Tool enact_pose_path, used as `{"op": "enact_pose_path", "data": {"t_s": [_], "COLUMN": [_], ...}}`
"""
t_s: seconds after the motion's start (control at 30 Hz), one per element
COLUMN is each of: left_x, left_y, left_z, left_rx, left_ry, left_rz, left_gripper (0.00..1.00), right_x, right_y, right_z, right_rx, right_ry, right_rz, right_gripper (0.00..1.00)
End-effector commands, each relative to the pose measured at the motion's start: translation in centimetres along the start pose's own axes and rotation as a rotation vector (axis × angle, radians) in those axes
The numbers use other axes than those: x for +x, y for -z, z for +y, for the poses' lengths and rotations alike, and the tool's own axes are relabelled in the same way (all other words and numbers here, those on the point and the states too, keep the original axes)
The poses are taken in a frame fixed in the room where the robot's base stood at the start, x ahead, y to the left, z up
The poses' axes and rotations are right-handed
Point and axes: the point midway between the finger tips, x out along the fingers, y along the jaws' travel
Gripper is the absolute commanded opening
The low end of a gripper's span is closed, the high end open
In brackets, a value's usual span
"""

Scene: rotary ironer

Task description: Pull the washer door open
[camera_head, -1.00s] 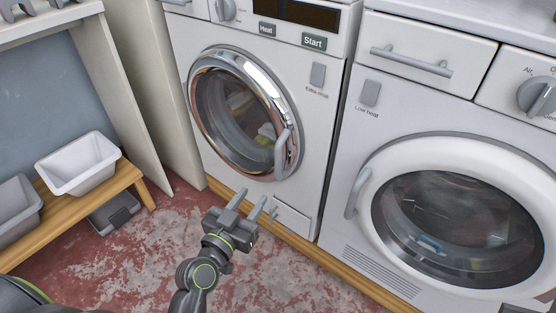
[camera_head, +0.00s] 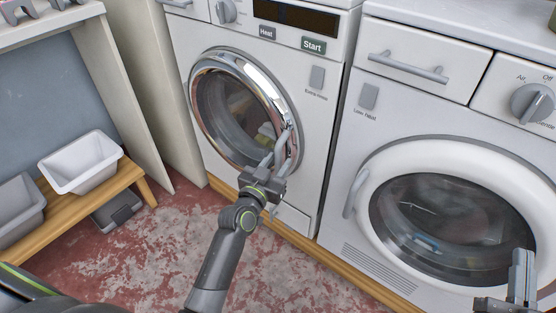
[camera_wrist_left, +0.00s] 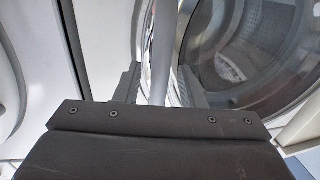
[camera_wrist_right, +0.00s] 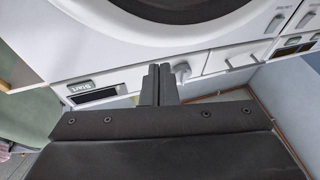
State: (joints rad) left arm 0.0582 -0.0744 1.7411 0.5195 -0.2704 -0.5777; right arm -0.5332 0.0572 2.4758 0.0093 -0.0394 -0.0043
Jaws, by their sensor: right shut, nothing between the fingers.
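The washer door (camera_head: 240,105) is a round glass door with a chrome ring on the left white machine. It looks closed, with laundry behind the glass. Its curved grey handle (camera_head: 286,137) is on the door's right side. My left gripper (camera_head: 277,155) is at the handle's lower part. In the left wrist view the handle (camera_wrist_left: 163,45) stands between the two spread fingers (camera_wrist_left: 160,88), with the door glass (camera_wrist_left: 255,55) to the right. My right gripper (camera_head: 523,262) is at the lower right, in front of the right machine. Its fingers (camera_wrist_right: 160,85) are together and empty.
The right machine has a white-rimmed round door (camera_head: 370,240) and a drawer (camera_head: 425,65) above. A wooden bench (camera_head: 125,178) with a white basin (camera_head: 80,162) stands at the left. The red-grey floor (camera_head: 165,235) before the washer is clear.

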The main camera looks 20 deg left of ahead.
Motion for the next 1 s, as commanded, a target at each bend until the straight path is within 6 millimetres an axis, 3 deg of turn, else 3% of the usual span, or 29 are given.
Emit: {"op": "enact_pose_path", "data": {"t_s": [0.4, 0.7, 1.0], "left_x": [0.90, 0.88, 0.86], "left_y": [-0.02, -0.02, -0.03], "left_z": [-0.02, -0.02, -0.02], "left_rx": [0.001, 0.001, 0.001], "left_ry": [0.000, 0.000, 0.000], "left_rz": [-0.001, -0.001, -0.001], "left_gripper": [0.36, 0.00, 0.00], "right_x": [-0.07, -0.06, -0.07], "right_y": [-0.55, -0.52, -0.48], "right_z": [0.02, 0.02, 0.02], "right_rx": [0.005, 0.005, 0.004], "right_ry": [0.000, 0.000, 0.000], "right_rz": [-0.030, -0.030, -0.026], "right_gripper": [0.00, 0.00, 0.00]}}
